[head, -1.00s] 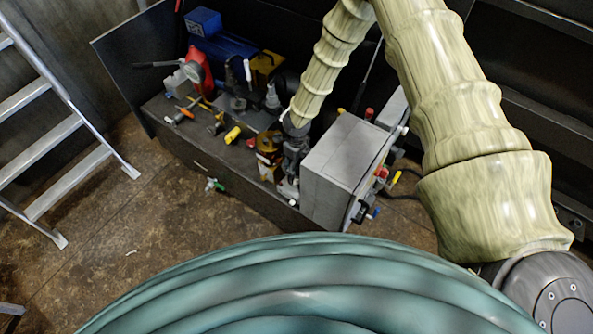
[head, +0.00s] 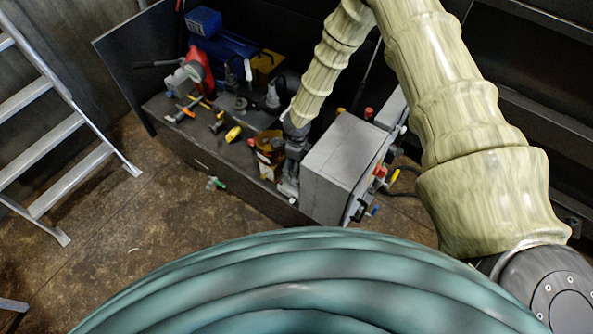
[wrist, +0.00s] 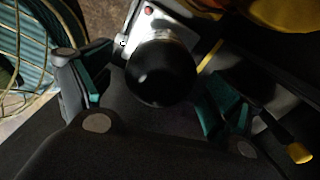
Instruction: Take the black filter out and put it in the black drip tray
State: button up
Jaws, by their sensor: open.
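The black filter (wrist: 162,76) shows in the wrist view as a round, dark, glossy end below a silver block (wrist: 152,25). My gripper (wrist: 158,92) is open, with one teal-padded finger to the left of the filter and one to the right. Gaps show between the filter and both pads. In the head view my gripper (head: 291,172) is low at the bench front, beside the grey box; the filter is not distinguishable there. I cannot pick out the black drip tray for certain in either view.
A grey box (head: 338,165) with coloured knobs stands close right of my gripper. An amber cylinder (head: 268,143) is close left. Valves, a red part (head: 200,66) and a blue motor (head: 222,42) crowd the bench. The floor in front is mostly clear; a ladder (head: 62,135) stands left.

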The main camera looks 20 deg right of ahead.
jog(key=shift+c, duration=0.4)
jog(key=m+b, duration=0.3)
jog(key=m, duration=1.7)
jog(key=shift+m, duration=0.3)
jog(key=c, duration=1.1)
jog(key=n, duration=0.5)
jog(key=shift+p, duration=0.35)
jog(key=shift+r+n+p, duration=0.15)
jog(key=shift+n+p, duration=0.25)
jog(key=shift+n, duration=0.6)
jog(key=n, duration=0.3)
jog(key=shift+p, duration=0.35)
